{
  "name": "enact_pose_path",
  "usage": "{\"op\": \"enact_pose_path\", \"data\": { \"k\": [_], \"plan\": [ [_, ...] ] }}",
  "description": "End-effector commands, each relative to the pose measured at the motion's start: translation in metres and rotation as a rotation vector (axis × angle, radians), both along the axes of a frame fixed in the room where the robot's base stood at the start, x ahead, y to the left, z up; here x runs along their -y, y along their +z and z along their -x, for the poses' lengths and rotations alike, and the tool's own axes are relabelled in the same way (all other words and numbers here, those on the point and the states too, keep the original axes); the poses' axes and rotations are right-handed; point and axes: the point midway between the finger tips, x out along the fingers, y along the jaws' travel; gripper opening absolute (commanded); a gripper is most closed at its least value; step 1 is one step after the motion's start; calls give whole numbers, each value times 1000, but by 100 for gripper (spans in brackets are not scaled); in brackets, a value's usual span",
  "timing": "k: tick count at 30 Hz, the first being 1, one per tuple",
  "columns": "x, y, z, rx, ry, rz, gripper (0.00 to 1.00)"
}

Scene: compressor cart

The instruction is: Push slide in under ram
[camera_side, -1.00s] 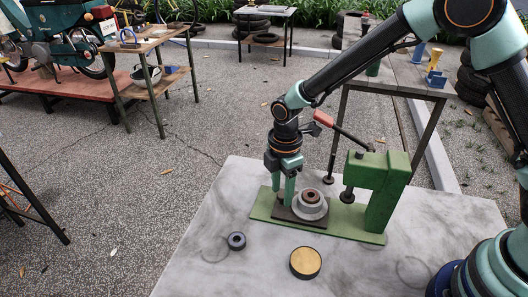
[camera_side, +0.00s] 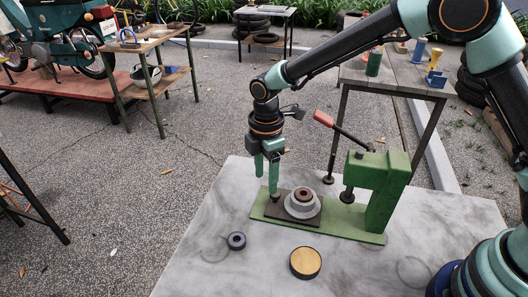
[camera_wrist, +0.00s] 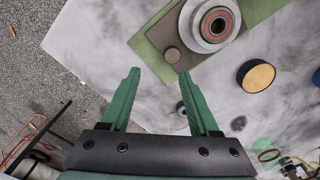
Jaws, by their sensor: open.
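The dark slide (camera_side: 313,218) lies on the green base of the press at its left part, to the left of the ram (camera_side: 347,195). It carries a grey ringed seat (camera_side: 291,211) with a reddish-brown ringed part (camera_side: 303,194) in it. My gripper (camera_side: 266,184) is open and empty, at the left end of the slide. The side view partly hides the knob.
The green press (camera_side: 385,185) stands at the right end of the base, with a red-handled lever (camera_side: 324,119) raised over it. A yellow-topped disc (camera_side: 305,262) and a small dark ring (camera_side: 236,240) lie on the grey table (camera_side: 200,275) in front. The table left of the base is clear.

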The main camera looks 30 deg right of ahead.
Motion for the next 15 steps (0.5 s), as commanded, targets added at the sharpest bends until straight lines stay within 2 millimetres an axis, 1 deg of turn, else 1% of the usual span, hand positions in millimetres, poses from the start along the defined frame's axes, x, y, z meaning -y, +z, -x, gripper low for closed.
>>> {"op": "enact_pose_path", "data": {
  "k": [1,15],
  "plan": [
    [0,10,-1,4,0,-2,62],
    [1,94,-2,7,-13,-3,62]
  ]
}}
